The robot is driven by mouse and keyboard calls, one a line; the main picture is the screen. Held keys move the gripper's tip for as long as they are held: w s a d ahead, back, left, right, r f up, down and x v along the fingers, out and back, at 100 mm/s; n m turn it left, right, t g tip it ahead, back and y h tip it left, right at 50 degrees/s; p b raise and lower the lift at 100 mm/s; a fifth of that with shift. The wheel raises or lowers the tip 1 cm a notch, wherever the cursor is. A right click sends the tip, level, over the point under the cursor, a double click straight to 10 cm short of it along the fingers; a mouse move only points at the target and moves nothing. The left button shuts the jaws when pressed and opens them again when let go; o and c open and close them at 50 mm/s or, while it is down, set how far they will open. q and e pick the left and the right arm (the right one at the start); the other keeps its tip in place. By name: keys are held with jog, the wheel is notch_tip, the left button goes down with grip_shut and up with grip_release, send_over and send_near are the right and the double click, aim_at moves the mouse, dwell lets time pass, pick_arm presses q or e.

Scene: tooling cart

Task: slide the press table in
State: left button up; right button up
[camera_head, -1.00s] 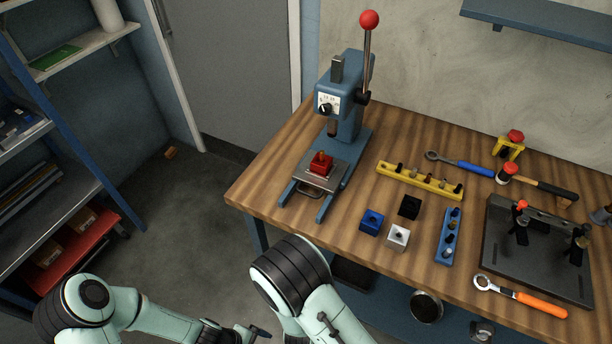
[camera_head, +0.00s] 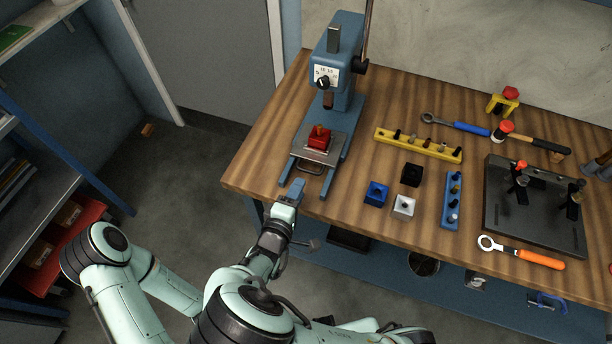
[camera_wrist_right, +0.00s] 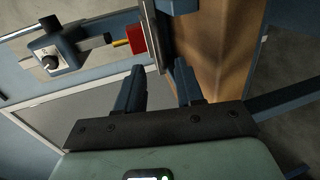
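The blue arbor press (camera_head: 338,75) stands at the back left of the wooden bench. Its press table (camera_head: 322,156), a grey metal plate with a wire handle (camera_head: 309,169) at the front, sits out on the rails, forward of the ram (camera_head: 327,99). A red block (camera_head: 318,138) with a yellow top rests on the plate, and the block also shows in the right wrist view (camera_wrist_right: 137,40). My right gripper (camera_head: 292,188) is just in front of the rails at the bench edge. In the right wrist view its fingers (camera_wrist_right: 158,84) are apart with nothing held. My left gripper is out of view.
Right of the press are a yellow rack (camera_head: 418,145), blue, black and white blocks, a blue rack (camera_head: 452,201) and a dark fixture plate (camera_head: 535,210). An orange-handled wrench (camera_head: 522,252) lies near the front edge. Shelving stands at the left.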

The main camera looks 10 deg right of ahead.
aim_at(317, 150)
jog(key=b+x, duration=0.1)
jog(key=x, duration=0.1)
jog(key=b+x, duration=0.1)
jog(key=x, duration=0.1)
jog(key=b+x, duration=0.1)
jog(key=x, duration=0.1)
jog(key=shift+s+f, duration=0.1)
jog(key=shift+f, duration=0.2)
jog(key=shift+w+d, duration=0.25)
jog(key=shift+w, duration=0.25)
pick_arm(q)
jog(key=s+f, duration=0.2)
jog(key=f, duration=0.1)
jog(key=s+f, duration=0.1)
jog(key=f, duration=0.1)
pick_arm(e)
jog(key=shift+r, duration=0.1)
grip_shut()
